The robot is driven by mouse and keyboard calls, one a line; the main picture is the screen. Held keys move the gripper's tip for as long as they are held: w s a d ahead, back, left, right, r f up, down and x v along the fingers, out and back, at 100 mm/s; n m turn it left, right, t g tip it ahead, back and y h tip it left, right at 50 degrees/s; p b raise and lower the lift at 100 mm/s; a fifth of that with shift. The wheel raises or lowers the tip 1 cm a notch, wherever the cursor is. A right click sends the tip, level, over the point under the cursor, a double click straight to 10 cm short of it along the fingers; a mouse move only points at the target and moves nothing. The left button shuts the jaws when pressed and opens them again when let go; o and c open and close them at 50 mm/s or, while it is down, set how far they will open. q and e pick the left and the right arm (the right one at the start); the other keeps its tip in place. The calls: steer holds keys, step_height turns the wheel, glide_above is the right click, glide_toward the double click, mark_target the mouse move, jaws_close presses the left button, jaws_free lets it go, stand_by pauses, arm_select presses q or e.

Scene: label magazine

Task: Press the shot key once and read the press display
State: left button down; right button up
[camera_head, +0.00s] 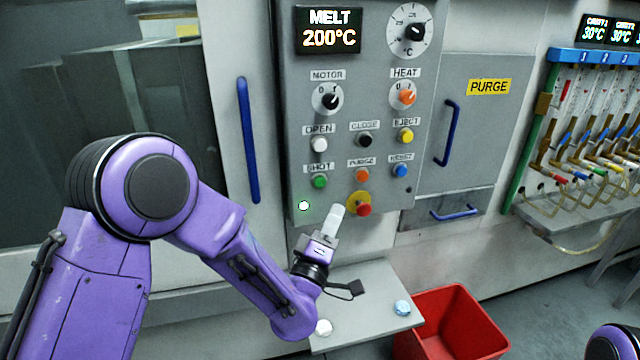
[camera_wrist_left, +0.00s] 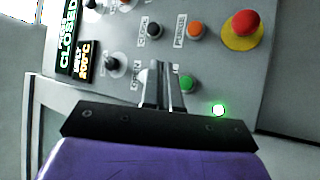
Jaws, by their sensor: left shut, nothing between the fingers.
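The green shot key (camera_head: 320,181) sits on the grey control panel (camera_head: 290,110), under a label reading SHOT. In the left wrist view the green key (camera_wrist_left: 187,82) is just right of the fingertips. The press display (camera_head: 329,30) reads MELT 200°C; in the left wrist view another display face (camera_wrist_left: 68,38) reads CLOSED. My left gripper (camera_head: 337,213) is shut and empty, below and right of the key in the head view. The fingers (camera_wrist_left: 162,72) point at the panel; whether they touch it I cannot tell. My right gripper is out of view.
A red stop button on yellow (camera_head: 363,209) is close to my left fingertips. A lit lamp (camera_head: 304,205) glows below the key. Orange purge (camera_head: 362,175) and white open (camera_head: 319,145) keys are nearby. A shelf (camera_head: 375,322) and red bin (camera_head: 455,325) lie below.

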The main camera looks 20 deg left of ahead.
mark_target(320, 182)
arm_select(q)
steer(key=shift+w+a+p, duration=0.35)
steer(key=shift+w+a, duration=0.5)
steer(key=shift+w, duration=0.35)
steer(key=shift+w+a+p, duration=0.35)
steer(key=shift+w+a, duration=0.45)
steer(key=shift+w, duration=0.45)
steer(key=shift+w+a+p, duration=0.35)
steer(key=shift+w+a, duration=0.5)
steer(key=shift+w, duration=0.35)
steer(key=shift+w+a, duration=0.25)
steer(key=shift+w, duration=0.15)
steer(key=shift+w+a, duration=0.2)
steer(key=shift+w, duration=0.15)
steer(key=shift+s, duration=0.1)
steer(key=shift+s+d+b, duration=0.45)
steer(key=shift+s+d, duration=0.05)
steer(key=shift+s, duration=0.15)
